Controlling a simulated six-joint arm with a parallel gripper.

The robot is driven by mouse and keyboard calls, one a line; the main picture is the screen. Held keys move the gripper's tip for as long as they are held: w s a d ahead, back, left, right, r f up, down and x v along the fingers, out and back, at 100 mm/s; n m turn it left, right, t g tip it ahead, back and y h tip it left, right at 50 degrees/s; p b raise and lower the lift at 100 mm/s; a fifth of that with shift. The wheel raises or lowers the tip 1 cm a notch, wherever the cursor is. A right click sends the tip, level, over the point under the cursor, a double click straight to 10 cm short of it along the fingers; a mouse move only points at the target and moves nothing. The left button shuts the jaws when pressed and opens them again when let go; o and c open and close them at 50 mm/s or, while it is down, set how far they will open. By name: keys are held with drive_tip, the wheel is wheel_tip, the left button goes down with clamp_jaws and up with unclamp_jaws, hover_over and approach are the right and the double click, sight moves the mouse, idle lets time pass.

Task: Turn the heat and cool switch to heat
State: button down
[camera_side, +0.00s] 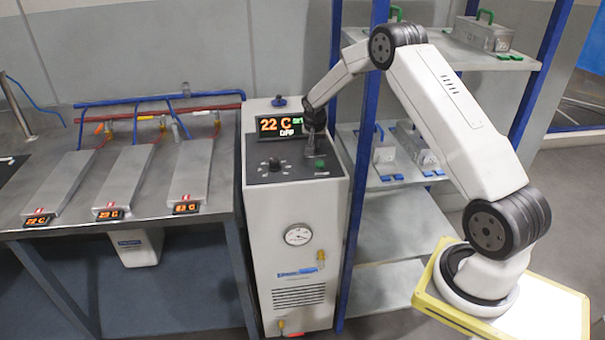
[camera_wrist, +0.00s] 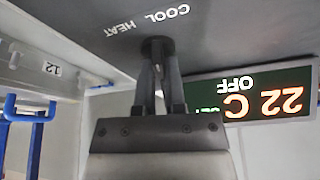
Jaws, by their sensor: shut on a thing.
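The heat and cool switch (camera_wrist: 157,46) is a dark round knob on the dark panel, with the printed words COOL and HEAT beside it in the wrist view. My gripper (camera_wrist: 159,72) is shut on this knob, its two narrow fingers on either side of it. The fingers hide part of the knob, so I cannot tell which way it points. In the side view my gripper (camera_side: 315,130) reaches down to the panel (camera_side: 290,168) on top of the white unit. The display (camera_side: 281,125) reads 22 C and OFF, and it shows upside down in the wrist view (camera_wrist: 250,95).
Another black knob (camera_side: 274,163) and a green button (camera_side: 320,164) sit on the panel's front part. A blue-framed shelf (camera_side: 375,215) with metal boxes stands right of the unit. A metal table (camera_side: 100,228) with several flat plates stands to the left.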

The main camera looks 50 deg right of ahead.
drive_tip(key=shift+n+t+y, duration=0.3)
drive_tip(key=shift+n+y, duration=0.1)
drive_tip(key=shift+n, duration=1)
drive_tip(key=shift+n+t+y, duration=0.3)
drive_tip(key=shift+n+y, duration=0.1)
drive_tip(key=shift+n, duration=1.4)
drive_tip(key=c, duration=0.7)
unclamp_jaws()
drive_tip(key=v, duration=0.7)
drive_tip(key=shift+s+r, duration=0.2)
drive_tip(key=shift+r, duration=0.15)
